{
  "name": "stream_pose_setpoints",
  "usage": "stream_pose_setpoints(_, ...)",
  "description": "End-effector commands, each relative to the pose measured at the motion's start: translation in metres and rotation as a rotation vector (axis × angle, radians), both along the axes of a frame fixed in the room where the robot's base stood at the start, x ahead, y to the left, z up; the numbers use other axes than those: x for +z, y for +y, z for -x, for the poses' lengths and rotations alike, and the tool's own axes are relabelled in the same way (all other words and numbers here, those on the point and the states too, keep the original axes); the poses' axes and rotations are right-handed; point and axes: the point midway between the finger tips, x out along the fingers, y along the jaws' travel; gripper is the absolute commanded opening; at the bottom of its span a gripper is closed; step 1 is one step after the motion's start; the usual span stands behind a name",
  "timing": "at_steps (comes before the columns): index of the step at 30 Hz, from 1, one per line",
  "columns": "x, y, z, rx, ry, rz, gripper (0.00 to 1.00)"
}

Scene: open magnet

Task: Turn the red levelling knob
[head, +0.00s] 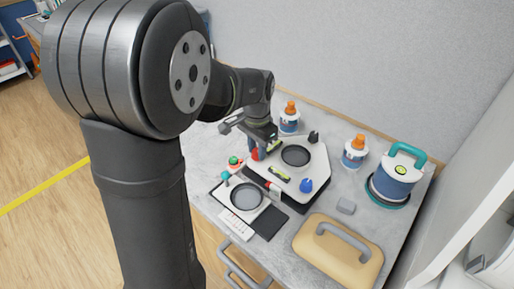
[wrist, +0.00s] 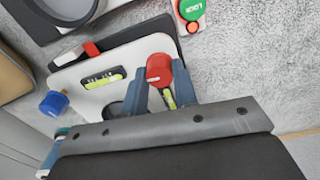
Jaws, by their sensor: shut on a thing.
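The red levelling knob (wrist: 159,66) stands at a corner of a white three-cornered plate (wrist: 98,98). My gripper (head: 259,147) is lowered over that corner. In the wrist view its two blue-grey fingers lie on either side of the red knob, shut on it. In the head view the knob (head: 255,155) is partly hidden by my gripper. The plate also carries a blue knob (head: 306,185), a black knob (head: 313,136), a round dark disc (head: 295,155) and a yellow-green bubble level (head: 279,174). A second vial shows beside the fingers in the wrist view, partly covered.
A white and black device with a round dark pad (head: 246,196) lies in front of the plate. A green button (wrist: 190,9) marked LOCK is nearby. Orange-capped bottles (head: 355,151), a teal-handled canister (head: 396,180) and a tan lid (head: 320,262) stand on the grey counter.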

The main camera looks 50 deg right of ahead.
Motion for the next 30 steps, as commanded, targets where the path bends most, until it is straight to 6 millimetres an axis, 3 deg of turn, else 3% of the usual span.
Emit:
stream_pose_setpoints(15, -0.0001, 0.0005, -0.0010, -0.449, -0.002, -0.001, 0.04)
stream_pose_setpoints(30, -0.0001, 0.0006, -0.0013, -0.639, -0.003, -0.002, 0.03)
